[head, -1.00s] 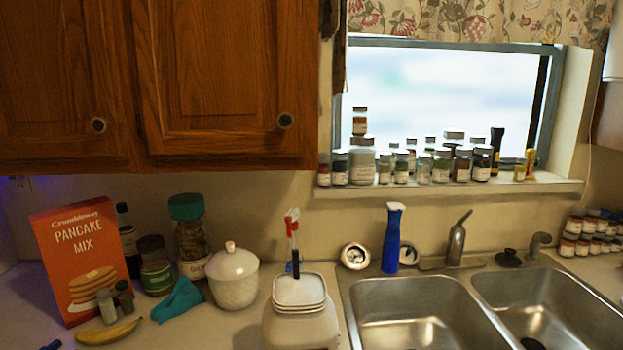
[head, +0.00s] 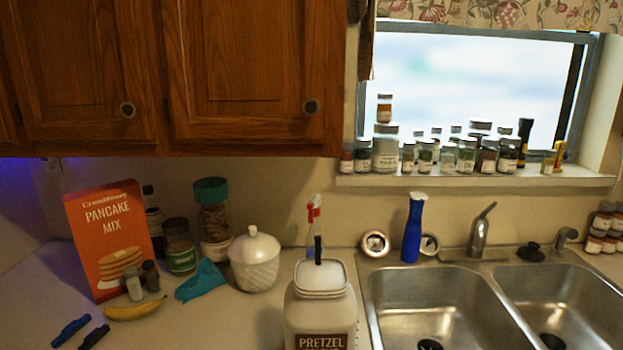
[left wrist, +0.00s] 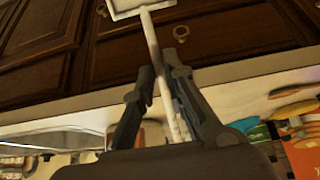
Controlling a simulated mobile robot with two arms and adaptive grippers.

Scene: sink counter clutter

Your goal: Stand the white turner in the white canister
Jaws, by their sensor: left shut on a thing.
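The white turner (left wrist: 153,45) shows in the left wrist view, its square head at the top edge. My left gripper (left wrist: 160,76) is shut on its handle, which passes between the fingers. The turner and both grippers are out of the head view. A white canister with a textured body and knobbed lid (head: 255,262) stands on the counter. A pale, square-topped jar labelled PRETZEL (head: 320,310) stands in front and to its right. I cannot tell which is the task's canister. A red, white and black utensil (head: 315,228) rises at the jar's top; whether inside or behind is unclear.
A pancake mix box (head: 108,240), bottles, a banana (head: 135,307) and a teal cloth (head: 200,282) crowd the left counter. A blue bottle (head: 413,230) stands behind the double sink (head: 440,305).

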